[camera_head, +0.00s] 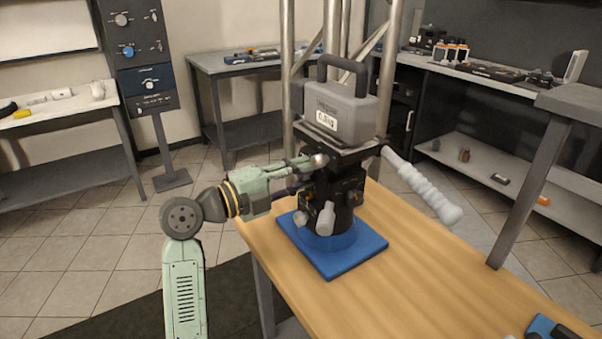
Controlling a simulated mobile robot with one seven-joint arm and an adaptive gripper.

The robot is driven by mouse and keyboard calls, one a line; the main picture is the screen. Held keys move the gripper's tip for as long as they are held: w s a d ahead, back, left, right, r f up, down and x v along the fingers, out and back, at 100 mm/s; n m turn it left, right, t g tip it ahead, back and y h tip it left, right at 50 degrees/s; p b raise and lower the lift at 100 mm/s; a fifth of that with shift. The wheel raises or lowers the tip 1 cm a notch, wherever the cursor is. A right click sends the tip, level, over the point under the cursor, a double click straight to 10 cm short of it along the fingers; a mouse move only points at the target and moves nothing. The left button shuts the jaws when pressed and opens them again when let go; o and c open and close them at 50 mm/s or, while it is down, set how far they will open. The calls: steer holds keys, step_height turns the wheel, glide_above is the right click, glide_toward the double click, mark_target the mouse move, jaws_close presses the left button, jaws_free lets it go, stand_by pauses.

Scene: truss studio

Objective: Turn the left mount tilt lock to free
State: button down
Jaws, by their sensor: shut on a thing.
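The left mount (338,190) is a black camera head on a blue base plate (350,262) on the wooden table. A grey case-like camera body (345,108) with a carry handle sits on top of it. A ribbed pale handle (418,184) sticks out to its right. My gripper (312,163) reaches in from the left, its fingers shut at a small silver knob (320,160), seemingly the tilt lock, just under the top plate. The fingers partly cover the knob, so its setting cannot be read. A pale lever (326,218) hangs lower on the mount's front.
Another blue plate (548,326) with dark parts shows at the table's lower right corner. Truss poles (288,60) stand behind the mount. The wooden table top (440,285) is clear between. Benches line the walls, and a control panel (146,85) stands at left.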

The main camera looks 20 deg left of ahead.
steer(key=c, duration=1.3)
jaws_free()
